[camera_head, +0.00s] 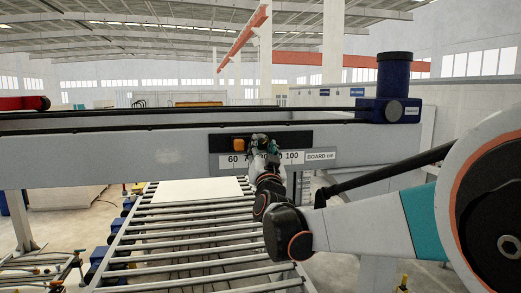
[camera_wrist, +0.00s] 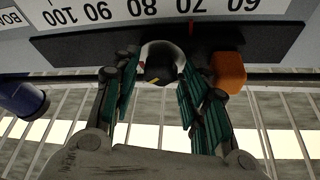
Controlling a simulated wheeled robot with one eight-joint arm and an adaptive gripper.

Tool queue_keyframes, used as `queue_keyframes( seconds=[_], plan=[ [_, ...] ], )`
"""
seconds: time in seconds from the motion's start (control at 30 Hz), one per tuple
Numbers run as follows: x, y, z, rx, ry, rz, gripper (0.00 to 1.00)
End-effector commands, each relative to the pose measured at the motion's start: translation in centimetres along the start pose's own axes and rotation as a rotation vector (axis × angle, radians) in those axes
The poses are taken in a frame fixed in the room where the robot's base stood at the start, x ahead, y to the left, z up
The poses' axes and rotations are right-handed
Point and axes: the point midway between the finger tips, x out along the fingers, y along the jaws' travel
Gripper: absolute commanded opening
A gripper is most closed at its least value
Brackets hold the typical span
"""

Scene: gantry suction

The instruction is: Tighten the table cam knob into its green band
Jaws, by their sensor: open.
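A dark round knob (camera_wrist: 161,65) with a small yellow mark and a pale ring around its upper side shows in the wrist view. I take it for the table cam knob. My gripper (camera_wrist: 158,84) is open, with one teal-padded finger on each side of the knob; I cannot tell whether either finger touches it. No green band can be made out beside the teal pads. In the head view my gripper (camera_head: 264,143) is at the scale panel on the grey beam, and it hides the knob.
An orange block (camera_head: 239,143) sits close beside the gripper, also seen in the wrist view (camera_wrist: 229,72). The numbered scale (camera_head: 292,157) runs along the beam (camera_head: 110,158). A roller conveyor (camera_head: 185,238) with a pale board (camera_head: 199,190) lies below. A blue cylinder (camera_wrist: 22,97) is at the wrist view's left.

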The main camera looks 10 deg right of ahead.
Motion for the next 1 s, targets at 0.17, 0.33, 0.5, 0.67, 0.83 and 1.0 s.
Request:
queue_keyframes(
  seconds=[0.17,0.33,0.5,0.67,0.83,1.0],
  plan=[
    [-1.6,0.0,0.0,0.0,0.0,-0.001,0.41],
    [-4.8,-0.1,0.0,0.001,-0.001,-0.001,0.41],
    [-8.4,-0.1,0.0,0.001,-0.001,-0.002,0.41],
    [-10.8,-0.1,-0.1,0.001,0.0,-0.001,0.41],
    [-12.0,0.0,-0.1,0.001,0.0,0.0,0.41],
    [-12.2,0.0,-0.1,0.001,0.0,0.0,0.41]
  ],
)
